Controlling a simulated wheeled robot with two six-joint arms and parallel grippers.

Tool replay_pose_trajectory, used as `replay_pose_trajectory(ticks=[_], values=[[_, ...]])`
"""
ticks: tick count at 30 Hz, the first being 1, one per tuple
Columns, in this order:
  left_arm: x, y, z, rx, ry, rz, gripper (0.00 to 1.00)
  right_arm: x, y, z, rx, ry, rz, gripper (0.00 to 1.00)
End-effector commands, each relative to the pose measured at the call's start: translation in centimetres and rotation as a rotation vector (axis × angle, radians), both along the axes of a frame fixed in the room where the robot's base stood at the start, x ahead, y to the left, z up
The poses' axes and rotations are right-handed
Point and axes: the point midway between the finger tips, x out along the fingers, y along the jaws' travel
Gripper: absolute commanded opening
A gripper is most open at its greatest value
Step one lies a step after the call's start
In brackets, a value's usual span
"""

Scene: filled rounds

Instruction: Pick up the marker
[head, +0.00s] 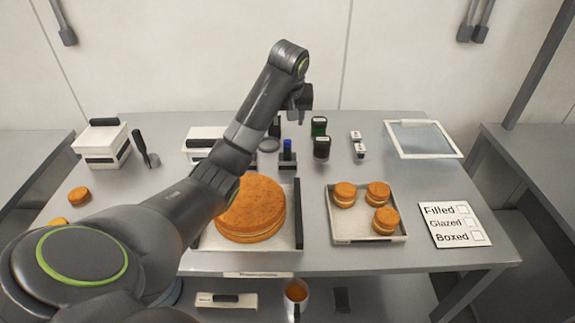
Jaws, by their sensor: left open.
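I cannot pick out the marker with certainty. A slim black item (140,145) leans at the left. My left gripper (300,108) is above the back of the table, behind and above the small upright items. It is open, its fingers partly hidden by its wrist, and I see nothing in it. A white card (455,226) reading Filled, Glazed and Boxed, with empty boxes, lies at the right. My right gripper is not in view.
A large round cake (250,210) sits on a tray behind my left forearm. A tray (368,241) holds three small filled rounds. Dark jars (321,148), small white blocks (355,136), a white box (101,144) and a glass-topped frame (423,139) stand around.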

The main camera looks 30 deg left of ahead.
Motion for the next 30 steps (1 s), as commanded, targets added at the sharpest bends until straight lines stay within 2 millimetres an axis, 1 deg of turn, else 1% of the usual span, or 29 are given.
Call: replay_pose_trajectory(ticks=[1, 2, 6, 12, 19, 24, 27, 30], values=[[0.2, 0.1, -0.9, 0.000, -0.002, 0.000, 0.47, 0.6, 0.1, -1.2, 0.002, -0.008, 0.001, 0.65], [0.2, 0.1, -1.1, 0.000, -0.002, 0.000, 0.47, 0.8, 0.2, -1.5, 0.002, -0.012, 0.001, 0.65], [1.1, 0.7, -3.4, -0.001, 0.005, 0.000, 0.47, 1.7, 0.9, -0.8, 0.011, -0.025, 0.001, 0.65], [2.2, 1.4, -6.3, -0.002, 0.003, 0.000, 0.47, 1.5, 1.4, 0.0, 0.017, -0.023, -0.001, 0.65], [2.6, 1.7, -7.8, 0.000, 0.002, -0.001, 0.47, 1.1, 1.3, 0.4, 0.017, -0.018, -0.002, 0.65], [2.9, 2.1, -10.2, -0.002, 0.005, -0.001, 0.47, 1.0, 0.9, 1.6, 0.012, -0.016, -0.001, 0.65], [3.4, 2.4, -11.4, -0.001, 0.002, 0.000, 0.47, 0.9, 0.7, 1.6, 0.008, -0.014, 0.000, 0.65], [3.6, 2.5, -12.1, 0.000, 0.001, -0.001, 0.47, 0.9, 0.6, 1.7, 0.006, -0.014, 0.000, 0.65]])
